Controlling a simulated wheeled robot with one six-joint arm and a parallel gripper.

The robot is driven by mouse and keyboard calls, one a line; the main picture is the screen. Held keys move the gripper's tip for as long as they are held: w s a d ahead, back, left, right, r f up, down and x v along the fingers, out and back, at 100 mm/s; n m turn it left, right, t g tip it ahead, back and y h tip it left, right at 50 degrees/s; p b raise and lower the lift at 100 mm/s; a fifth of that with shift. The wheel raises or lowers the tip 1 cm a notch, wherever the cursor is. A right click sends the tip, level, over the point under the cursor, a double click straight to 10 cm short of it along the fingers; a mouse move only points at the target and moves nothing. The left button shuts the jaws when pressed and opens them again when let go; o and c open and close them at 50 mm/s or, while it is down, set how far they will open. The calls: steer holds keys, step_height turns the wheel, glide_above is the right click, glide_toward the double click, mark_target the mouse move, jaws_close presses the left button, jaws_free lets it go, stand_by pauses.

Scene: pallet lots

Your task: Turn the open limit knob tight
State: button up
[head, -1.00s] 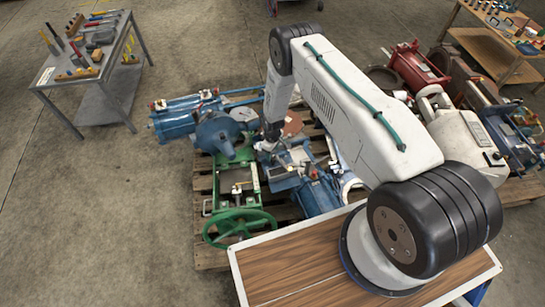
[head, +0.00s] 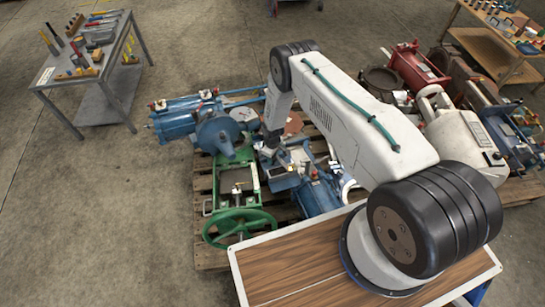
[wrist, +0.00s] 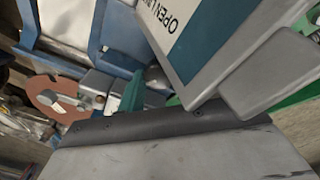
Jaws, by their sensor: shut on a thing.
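A plate with the printed words "OPEN LI…" (wrist: 172,22), white with a teal band, stands close to my gripper in the wrist view. My gripper (wrist: 190,118) fills the lower part of that view, with a grey jaw and a dark pad edge. It is shut on the open limit knob, which the jaws hide. In the head view my gripper (head: 272,141) points down at the blue valve unit (head: 318,194) on the pallet. The knob is too small to make out there.
A green frame with a handwheel (head: 240,222) and a blue cylinder (head: 175,122) crowd the pallet (head: 212,258) around my arm. A rust-coloured disc (wrist: 52,97) lies beyond the gripper. A tool table (head: 90,75) stands left; the floor between is clear.

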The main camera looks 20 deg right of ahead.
steer(key=m, duration=0.3)
steer(key=shift+m, duration=0.4)
steer(key=m, duration=0.3)
steer(key=shift+a+m+h, duration=0.1)
steer(key=shift+m+h, duration=0.2)
steer(key=m, duration=0.6)
steer(key=shift+w+m+g, duration=0.1)
steer(key=shift+m+g, duration=0.2)
steer(key=o, duration=1)
steer(key=shift+w+a+r, duration=0.1)
steer(key=shift+a+r, duration=0.1)
steer(key=shift+r, duration=1.75)
steer(key=shift+w+a+r, duration=0.1)
steer(key=shift+a+r, duration=0.05)
steer(key=shift+r, duration=1.8)
